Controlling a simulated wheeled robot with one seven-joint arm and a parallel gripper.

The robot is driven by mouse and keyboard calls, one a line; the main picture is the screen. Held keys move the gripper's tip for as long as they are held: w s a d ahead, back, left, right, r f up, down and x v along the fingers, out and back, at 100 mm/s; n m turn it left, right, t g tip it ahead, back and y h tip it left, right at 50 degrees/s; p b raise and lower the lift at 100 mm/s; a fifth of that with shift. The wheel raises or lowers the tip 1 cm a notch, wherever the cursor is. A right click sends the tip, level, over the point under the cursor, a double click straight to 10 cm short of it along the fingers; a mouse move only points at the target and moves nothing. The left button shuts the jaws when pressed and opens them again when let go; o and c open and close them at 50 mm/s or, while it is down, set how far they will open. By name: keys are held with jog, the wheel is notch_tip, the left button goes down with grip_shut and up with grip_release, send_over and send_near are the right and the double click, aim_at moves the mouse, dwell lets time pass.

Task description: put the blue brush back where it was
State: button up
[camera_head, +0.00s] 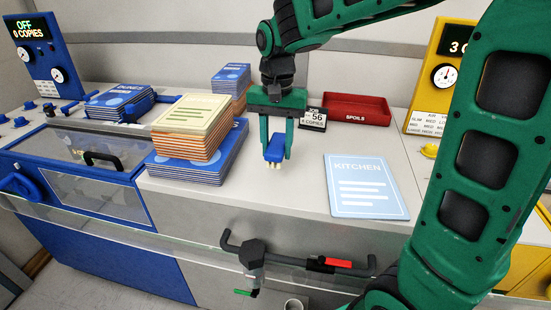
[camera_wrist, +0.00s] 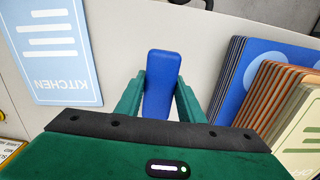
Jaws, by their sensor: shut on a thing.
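The blue brush (camera_head: 274,149) has a blue body and pale bristles pointing down. It is upright between the fingers of my gripper (camera_head: 275,150), which is shut on it. The brush also shows in the wrist view (camera_wrist: 162,84), with a green finger on each side. In the head view it hangs over or just above the grey counter (camera_head: 275,195), between the stacks of booklets and the blue KITCHEN sheet (camera_head: 366,187). I cannot tell whether the bristles touch the counter.
Stacks of blue and cream booklets (camera_head: 195,125) stand to the left. A red SPOILS tray (camera_head: 357,110) and a black job sign (camera_head: 312,119) stand behind. Counter in front of the brush is clear.

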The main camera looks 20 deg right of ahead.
aim_at(277, 142)
jog(key=shift+w+d+f, duration=0.25)
jog(key=shift+w+f, duration=0.15)
jog(key=shift+w, duration=0.05)
jog(key=shift+s+f, duration=0.1)
jog(key=shift+f, duration=1.8)
jog(key=shift+f, duration=0.1)
jog(key=o, duration=0.9)
jog(key=shift+o, duration=0.2)
notch_tip(277, 142, up, 12)
jog(key=shift+r, duration=0.1)
